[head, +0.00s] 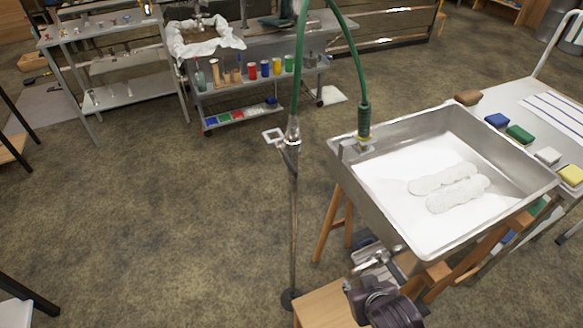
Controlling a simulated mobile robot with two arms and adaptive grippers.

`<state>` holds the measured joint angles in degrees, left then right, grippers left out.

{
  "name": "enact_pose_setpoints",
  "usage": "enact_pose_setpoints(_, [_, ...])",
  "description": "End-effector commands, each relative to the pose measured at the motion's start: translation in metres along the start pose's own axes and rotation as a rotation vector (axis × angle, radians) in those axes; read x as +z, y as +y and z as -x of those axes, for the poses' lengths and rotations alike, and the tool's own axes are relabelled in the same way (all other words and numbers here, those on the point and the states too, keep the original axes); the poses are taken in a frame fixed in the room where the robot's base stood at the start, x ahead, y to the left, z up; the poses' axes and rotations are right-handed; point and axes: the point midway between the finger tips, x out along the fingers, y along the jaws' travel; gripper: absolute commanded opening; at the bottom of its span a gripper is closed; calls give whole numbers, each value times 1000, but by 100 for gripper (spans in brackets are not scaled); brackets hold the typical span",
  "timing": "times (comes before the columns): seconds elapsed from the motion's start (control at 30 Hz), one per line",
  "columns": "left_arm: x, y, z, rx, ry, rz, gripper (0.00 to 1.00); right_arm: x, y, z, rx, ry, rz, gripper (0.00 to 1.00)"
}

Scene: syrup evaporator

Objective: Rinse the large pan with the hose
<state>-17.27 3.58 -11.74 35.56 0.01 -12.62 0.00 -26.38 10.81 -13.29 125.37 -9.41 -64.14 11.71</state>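The large pan (391,218) is a wide, shallow metal tray on a wooden stand at the right of the head view. Its floor is mostly white, with two long, lumpy whitish patches side by side. The green hose (301,60) loops from a metal upright stand, beyond the top edge, and down to a dark green nozzle (364,120) at the pan's back left corner. Whether the nozzle touches the rim is unclear. My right gripper (369,260) is low in front of the pan's near left side, apart from the hose. Its finger opening is unclear. My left gripper is out of view.
The metal stand (293,220) rises from the floor left of the pan. A wooden surface (325,305) lies beside my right wrist. A table (510,95) with coloured sponges or brushes adjoins the pan.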

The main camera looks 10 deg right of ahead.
Motion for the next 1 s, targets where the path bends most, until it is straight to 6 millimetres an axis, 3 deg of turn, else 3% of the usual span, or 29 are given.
enact_pose_setpoints(0.2, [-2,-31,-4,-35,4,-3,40,-138,-13,48,-11,460,-21,23])
enact_pose_setpoints(0.3, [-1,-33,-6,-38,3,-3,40,-191,-34,88,-75,673,-20,23])
enact_pose_setpoints(0.4, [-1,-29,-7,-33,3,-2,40,-225,-56,128,-157,836,-9,23])
enact_pose_setpoints(0.5, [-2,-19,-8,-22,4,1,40,-242,-72,155,-221,932,0,23])
enact_pose_setpoints(0.6, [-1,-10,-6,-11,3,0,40,-250,-80,165,-250,969,5,23])
enact_pose_setpoints(1.0, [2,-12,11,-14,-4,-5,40,-296,-92,138,-251,972,5,23])
